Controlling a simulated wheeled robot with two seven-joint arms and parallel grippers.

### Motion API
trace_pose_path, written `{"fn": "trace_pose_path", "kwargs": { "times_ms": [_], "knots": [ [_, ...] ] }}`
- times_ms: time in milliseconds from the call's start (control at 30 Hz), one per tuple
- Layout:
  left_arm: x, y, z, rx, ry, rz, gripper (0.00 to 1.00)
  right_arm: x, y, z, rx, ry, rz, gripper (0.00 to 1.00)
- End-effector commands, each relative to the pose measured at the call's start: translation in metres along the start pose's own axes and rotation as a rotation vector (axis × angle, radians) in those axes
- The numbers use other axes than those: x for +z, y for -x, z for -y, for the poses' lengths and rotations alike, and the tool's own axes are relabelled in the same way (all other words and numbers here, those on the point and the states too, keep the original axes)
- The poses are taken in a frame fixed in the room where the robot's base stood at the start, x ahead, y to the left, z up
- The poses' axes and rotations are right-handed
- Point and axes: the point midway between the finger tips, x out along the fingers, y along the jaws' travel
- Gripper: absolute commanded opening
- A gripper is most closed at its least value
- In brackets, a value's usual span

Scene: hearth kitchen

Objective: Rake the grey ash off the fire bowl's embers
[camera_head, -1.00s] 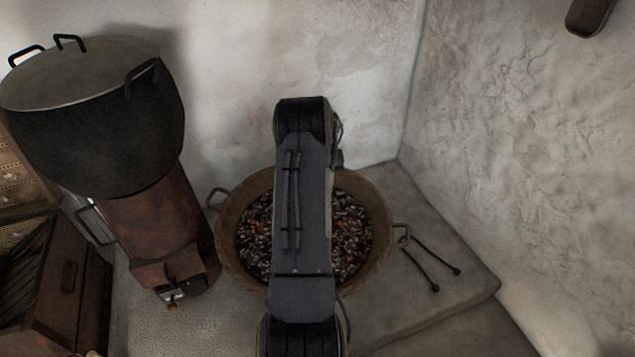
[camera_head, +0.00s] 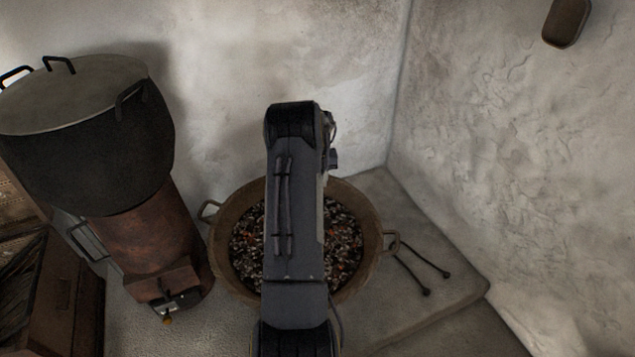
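One of my arms, dark grey, comes up from the bottom and crosses over the middle of the bowl, hiding the centre of the embers. Its gripper is hidden from this view, and my other gripper is not in view either. No rake shows clearly.
A large black lidded pot (camera_head: 90,145) sits on a rusty stove (camera_head: 150,235) left of the bowl. Thin dark rods (camera_head: 420,265) lie on the stone slab (camera_head: 440,220) to the right. A brown wooden chest (camera_head: 62,295) stands at lower left. Walls close off the back and right.

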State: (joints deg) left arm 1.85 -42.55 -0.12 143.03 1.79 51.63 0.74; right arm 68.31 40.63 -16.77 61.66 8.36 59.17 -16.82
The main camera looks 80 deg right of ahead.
Motion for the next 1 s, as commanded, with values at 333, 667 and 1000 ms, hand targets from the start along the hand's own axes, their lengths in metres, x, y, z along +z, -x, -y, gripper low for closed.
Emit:
{"fn": "trace_pose_path", "kwargs": {
  "times_ms": [333,667,1000],
  "knots": [
    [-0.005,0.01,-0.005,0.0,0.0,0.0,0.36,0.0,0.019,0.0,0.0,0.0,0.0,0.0],
    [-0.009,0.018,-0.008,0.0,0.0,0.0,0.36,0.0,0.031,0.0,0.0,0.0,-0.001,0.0],
    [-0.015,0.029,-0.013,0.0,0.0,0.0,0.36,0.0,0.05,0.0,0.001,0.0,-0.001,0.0]
  ]
}}
